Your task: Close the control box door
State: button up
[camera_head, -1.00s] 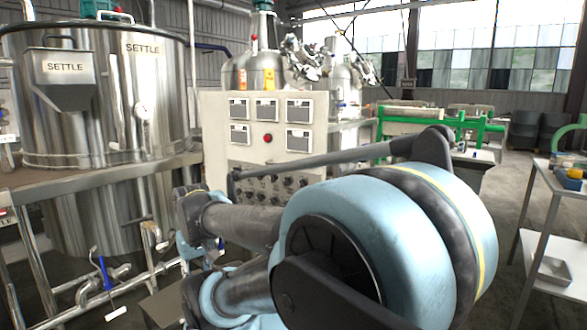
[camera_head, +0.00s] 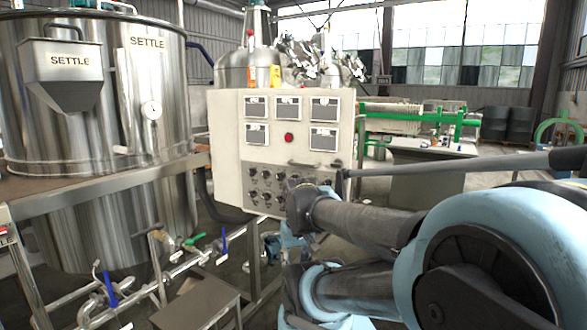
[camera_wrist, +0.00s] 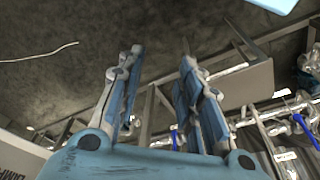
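The control box (camera_head: 265,147) is a pale cabinet right of the steel tank in the head view. Its front carries several meters, a red button (camera_head: 289,137) and rows of black knobs (camera_head: 268,190). A dark handle-like bar shows low on the right of this front. I cannot tell whether the front is the door or how far it stands open. My arm crosses in front of the box's lower right. In the wrist view my gripper (camera_wrist: 160,58) has its two fingers apart with nothing between them. No part of the box is clearly seen there.
The SETTLE tank (camera_head: 75,125) stands at left on a metal frame, with pipes and blue and green valve handles below. A low metal stand (camera_head: 198,302) is in front. Green-framed machinery (camera_head: 420,117) is behind at right. Pipes (camera_wrist: 275,115) show in the wrist view.

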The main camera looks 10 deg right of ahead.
aim_at(301, 131)
jog(key=z, duration=0.9)
jog(key=k, duration=1.1)
jog(key=u, duration=1.05)
jog(key=i, duration=0.5)
